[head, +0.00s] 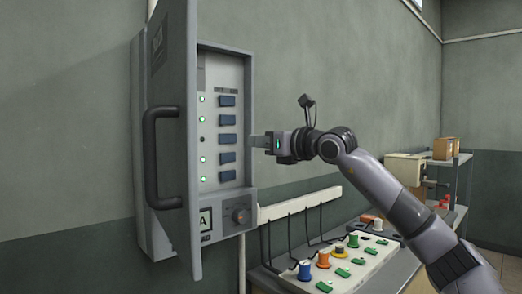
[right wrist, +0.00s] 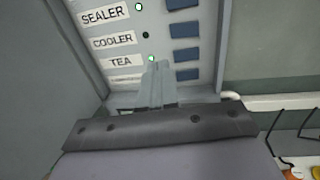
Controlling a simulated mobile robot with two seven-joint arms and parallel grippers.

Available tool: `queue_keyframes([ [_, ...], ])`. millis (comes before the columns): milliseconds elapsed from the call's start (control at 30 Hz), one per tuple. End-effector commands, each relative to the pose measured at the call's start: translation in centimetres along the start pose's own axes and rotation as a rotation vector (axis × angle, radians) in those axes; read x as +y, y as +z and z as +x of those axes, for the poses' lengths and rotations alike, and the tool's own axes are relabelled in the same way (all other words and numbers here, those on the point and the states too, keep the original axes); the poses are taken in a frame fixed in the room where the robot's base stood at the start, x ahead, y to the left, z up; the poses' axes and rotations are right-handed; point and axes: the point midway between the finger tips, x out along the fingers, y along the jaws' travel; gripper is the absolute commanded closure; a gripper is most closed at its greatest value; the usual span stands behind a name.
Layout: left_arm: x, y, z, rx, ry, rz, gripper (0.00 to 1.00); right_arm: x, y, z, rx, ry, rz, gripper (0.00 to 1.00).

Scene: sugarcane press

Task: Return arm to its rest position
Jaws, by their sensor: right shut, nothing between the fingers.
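My right gripper (head: 257,141) is shut and empty, at the right edge of the open grey electrical box in the head view. I cannot tell whether the fingertips touch a switch. The panel (head: 210,78) has a column of blue switches (head: 228,139) with small lights beside them. My left gripper is not in view.
The box door (head: 178,60) stands open on the left, with a black handle (head: 160,155). Below right, a table holds a white board (head: 335,265) with coloured spools and black cables. A shelf (head: 450,160) with a cardboard box stands farther back. The upper middle is clear wall.

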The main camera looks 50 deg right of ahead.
Motion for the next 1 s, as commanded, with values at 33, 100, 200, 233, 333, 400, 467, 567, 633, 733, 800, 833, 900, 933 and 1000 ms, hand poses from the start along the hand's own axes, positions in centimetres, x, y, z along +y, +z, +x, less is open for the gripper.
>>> queue_keyframes([
  [33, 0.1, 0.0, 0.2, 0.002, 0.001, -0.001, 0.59, 0.1, -0.1, -0.3, 0.001, 0.000, -0.001, 1.00],
  [100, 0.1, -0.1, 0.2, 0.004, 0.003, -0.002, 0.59, 0.2, -0.1, -0.5, 0.001, 0.000, 0.000, 1.00],
  [200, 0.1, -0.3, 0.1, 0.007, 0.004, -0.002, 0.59, 0.2, 0.0, -0.6, 0.000, 0.001, 0.001, 1.00],
  [233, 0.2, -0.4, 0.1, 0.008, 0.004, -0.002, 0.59, 0.2, 0.0, -0.6, 0.000, 0.001, 0.001, 1.00],
  [333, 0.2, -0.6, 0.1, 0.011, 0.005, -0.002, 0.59, 0.2, 0.1, -0.6, 0.000, 0.001, 0.001, 1.00],
  [400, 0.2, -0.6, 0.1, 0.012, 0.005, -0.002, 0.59, 0.2, 0.1, -0.5, 0.000, 0.001, 0.000, 1.00],
  [467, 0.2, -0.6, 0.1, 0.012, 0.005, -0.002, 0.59, 0.2, 0.1, -0.5, 0.000, 0.001, 0.000, 1.00],
  [567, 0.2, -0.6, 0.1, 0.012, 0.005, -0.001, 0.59, 0.2, 0.1, -0.5, 0.000, 0.000, 0.000, 1.00],
  [633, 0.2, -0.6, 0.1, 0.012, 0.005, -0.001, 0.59, 0.2, 0.1, -0.5, 0.000, 0.000, 0.000, 1.00],
  [733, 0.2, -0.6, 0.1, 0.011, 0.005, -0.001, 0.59, 0.3, -0.1, -0.4, 0.001, 0.005, 0.003, 1.00],
  [800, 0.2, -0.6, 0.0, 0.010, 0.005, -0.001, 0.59, 1.0, -0.7, 0.1, 0.009, 0.030, 0.018, 1.00],
  [833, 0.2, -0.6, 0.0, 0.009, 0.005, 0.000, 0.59, 1.6, -1.3, 0.5, 0.015, 0.051, 0.031, 1.00],
  [900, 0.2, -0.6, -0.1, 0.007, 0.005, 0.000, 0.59, 3.7, -3.2, 1.8, 0.037, 0.123, 0.083, 1.00],
  [933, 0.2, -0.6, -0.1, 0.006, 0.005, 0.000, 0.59, 4.9, -4.3, 2.4, 0.049, 0.163, 0.116, 1.00],
  [1000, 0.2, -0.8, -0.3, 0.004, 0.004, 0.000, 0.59, 8.2, -7.5, 3.8, 0.082, 0.271, 0.220, 1.00],
])
